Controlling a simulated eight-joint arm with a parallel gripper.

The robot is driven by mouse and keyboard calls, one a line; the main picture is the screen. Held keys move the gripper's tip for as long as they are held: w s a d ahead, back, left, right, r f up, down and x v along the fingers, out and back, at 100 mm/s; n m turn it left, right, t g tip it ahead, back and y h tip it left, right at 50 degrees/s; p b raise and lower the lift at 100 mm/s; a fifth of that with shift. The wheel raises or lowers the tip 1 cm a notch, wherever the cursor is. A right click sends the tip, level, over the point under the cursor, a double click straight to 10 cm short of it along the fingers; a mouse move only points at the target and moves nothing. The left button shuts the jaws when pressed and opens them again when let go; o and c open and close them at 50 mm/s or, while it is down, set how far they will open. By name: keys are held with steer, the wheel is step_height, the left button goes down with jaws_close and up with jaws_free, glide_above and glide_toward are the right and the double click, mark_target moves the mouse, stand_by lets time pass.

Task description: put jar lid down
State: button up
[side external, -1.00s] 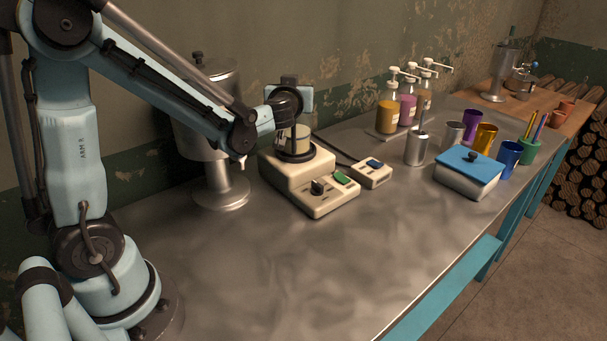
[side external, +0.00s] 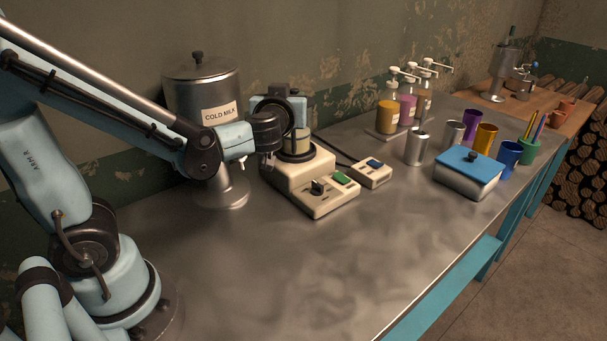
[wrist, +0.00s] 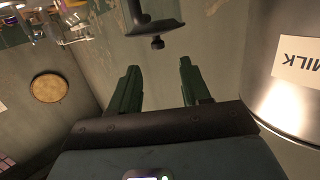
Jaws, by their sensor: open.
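A dark, thin disc with a small knob, apparently the jar lid (wrist: 155,26), shows at the top of the wrist view, just beyond my fingertips. My gripper (wrist: 159,66) is open, with clear space between its two green fingers. The lid appears apart from both fingers. In the side view the end of my arm is just above and behind the jar (side external: 296,147), which has pale contents and stands on a cream base unit (side external: 297,176). My wrist hides the jar's top there, so I cannot tell exactly what the lid rests on.
The tall metal COLD MILK container (side external: 207,98) stands close on the left. A small control box (side external: 371,173) sits right of the base unit. Pump bottles (side external: 388,115), metal cups and a blue-lidded box (side external: 468,172) are further right. The front metal counter (side external: 270,265) is clear.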

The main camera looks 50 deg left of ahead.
steer(key=shift+o, duration=0.5)
steer(key=shift+v, duration=1.1)
steer(key=n+g+h, duration=0.9)
steer(key=n+h, duration=0.1)
glide_toward(295, 89)
steer(key=f, duration=0.1)
steer(key=s+f, duration=0.1)
steer(key=f, duration=0.1)
steer(key=shift+s+f, duration=0.2)
steer(key=shift+s, duration=0.05)
steer(key=a+r+n+h, duration=0.5)
steer(key=r+n, duration=0.1)
steer(key=n, duration=0.2)
steer(key=shift+t, duration=0.4)
steer(key=shift+x, duration=5.95)
steer(key=shift+s+a, duration=0.1)
